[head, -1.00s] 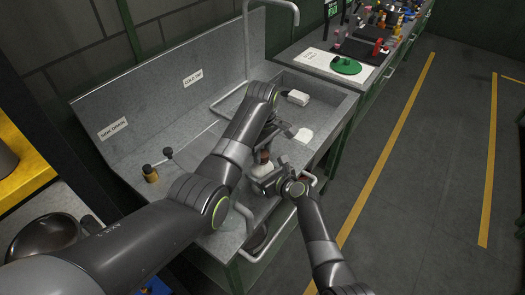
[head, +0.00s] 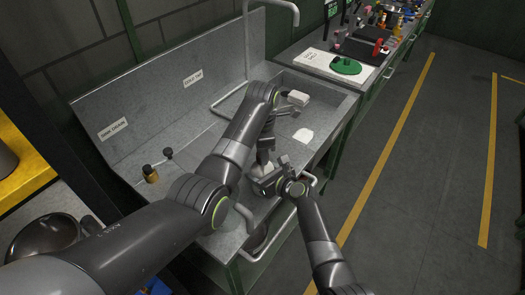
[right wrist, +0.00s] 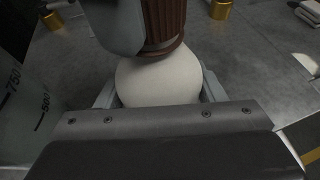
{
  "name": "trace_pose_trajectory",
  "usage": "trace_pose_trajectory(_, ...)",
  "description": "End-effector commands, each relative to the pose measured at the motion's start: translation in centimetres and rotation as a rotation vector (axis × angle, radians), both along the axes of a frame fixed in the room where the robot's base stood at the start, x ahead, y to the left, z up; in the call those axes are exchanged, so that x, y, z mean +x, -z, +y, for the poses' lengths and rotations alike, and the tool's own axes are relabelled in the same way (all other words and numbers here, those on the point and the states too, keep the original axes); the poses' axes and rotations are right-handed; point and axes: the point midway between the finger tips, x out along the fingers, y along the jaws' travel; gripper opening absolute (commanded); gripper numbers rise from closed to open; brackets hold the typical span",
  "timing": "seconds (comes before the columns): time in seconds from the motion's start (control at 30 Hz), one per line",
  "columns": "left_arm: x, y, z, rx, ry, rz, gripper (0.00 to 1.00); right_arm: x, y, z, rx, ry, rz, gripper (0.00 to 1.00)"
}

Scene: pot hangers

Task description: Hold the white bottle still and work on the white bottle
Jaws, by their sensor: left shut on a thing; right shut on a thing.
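The white bottle (right wrist: 158,80) stands out in the right wrist view as a round pale body under a brown ribbed cap (right wrist: 165,25). My right gripper (head: 266,181) is shut around the bottle body, with a finger on each side. My left gripper (head: 267,142) is above it, shut on the brown cap; one grey finger is beside the cap in the right wrist view. In the head view the two grippers hide most of the bottle, which is over the front part of the grey sink unit (head: 341,103).
A white block (head: 298,98) and a flat white piece (head: 303,135) lie in the sink. A small brass-coloured jar (head: 151,175) stands on the left. A dark bowl (head: 45,236) is at lower left. A marked clear vessel (right wrist: 22,112) is close left in the right wrist view.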

Motion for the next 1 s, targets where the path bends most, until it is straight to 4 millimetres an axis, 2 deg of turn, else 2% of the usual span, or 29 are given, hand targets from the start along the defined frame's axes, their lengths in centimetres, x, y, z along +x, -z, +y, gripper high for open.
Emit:
trace_pose_trajectory(0.43,0.0,-0.2,0.0,0.0,0.001,-0.002,0.06,-0.1,0.1,0.0,0.0,-0.001,0.002,0.0)
trace_pose_trajectory(1.0,0.0,-2.2,0.0,0.0,0.002,-0.002,0.06,-0.1,0.1,0.0,0.0,-0.001,0.002,0.0)
